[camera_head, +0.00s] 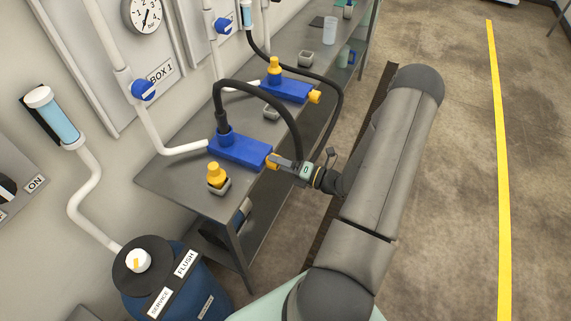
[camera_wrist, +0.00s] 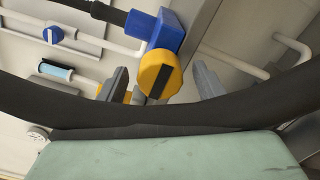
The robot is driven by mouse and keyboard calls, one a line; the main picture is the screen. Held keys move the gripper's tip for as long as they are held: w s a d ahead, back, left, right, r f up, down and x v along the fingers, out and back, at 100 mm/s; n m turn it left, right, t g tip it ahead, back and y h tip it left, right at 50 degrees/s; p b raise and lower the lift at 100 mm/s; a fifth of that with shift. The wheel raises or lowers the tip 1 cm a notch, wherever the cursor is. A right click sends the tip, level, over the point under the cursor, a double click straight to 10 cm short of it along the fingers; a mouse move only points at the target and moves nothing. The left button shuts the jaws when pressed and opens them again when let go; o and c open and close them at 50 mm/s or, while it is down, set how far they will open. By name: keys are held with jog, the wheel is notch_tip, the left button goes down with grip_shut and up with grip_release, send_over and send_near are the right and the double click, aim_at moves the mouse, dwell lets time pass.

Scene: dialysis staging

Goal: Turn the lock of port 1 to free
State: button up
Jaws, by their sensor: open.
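The nearer blue port block (camera_head: 238,150) sits on the grey bench, with a black hose plugged into its top. Its yellow lock knob (camera_head: 271,162) is on the front end, partly hidden by my gripper in the head view. In the wrist view the lock knob (camera_wrist: 160,75) is round, with a dark bar across its face, in front of the blue port block (camera_wrist: 152,32). My gripper (camera_head: 282,163) is open at the knob. Its grey fingers (camera_wrist: 161,82) show on either side of the knob; I cannot tell whether they touch it. No port number is readable.
A second blue block (camera_head: 287,89) with a yellow knob stands farther along the bench (camera_head: 190,187). A yellow cap (camera_head: 217,174) sits in a grey holder near the front. A black hose (camera_head: 290,112) arches close to my gripper. A blue drum (camera_head: 185,285) stands below.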

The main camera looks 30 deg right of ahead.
jog(key=b+v, duration=0.3)
jog(key=v, duration=1.4)
jog(key=shift+s+b, duration=0.25)
jog(key=shift+b, duration=0.15)
jog(key=a+r+n+g+y, duration=0.1)
jog(key=a+r+n+g, duration=0.3)
jog(key=a+n+g, duration=0.4)
jog(key=a+r+n+g+y, duration=0.1)
jog(key=a+r+n+g, duration=0.45)
jog(key=a+n, duration=0.35)
jog(key=s+a+r+n+h, duration=0.2)
jog(key=n+h, duration=0.4)
jog(key=n, duration=0.6)
jog(key=s+a+r+n+h, duration=0.3)
jog(key=a+r+n+h, duration=0.1)
jog(key=n, duration=0.9)
jog(key=shift+a+r+g+h, duration=0.4)
jog(key=shift+a+h, duration=0.1)
jog(key=shift+h, duration=0.7)
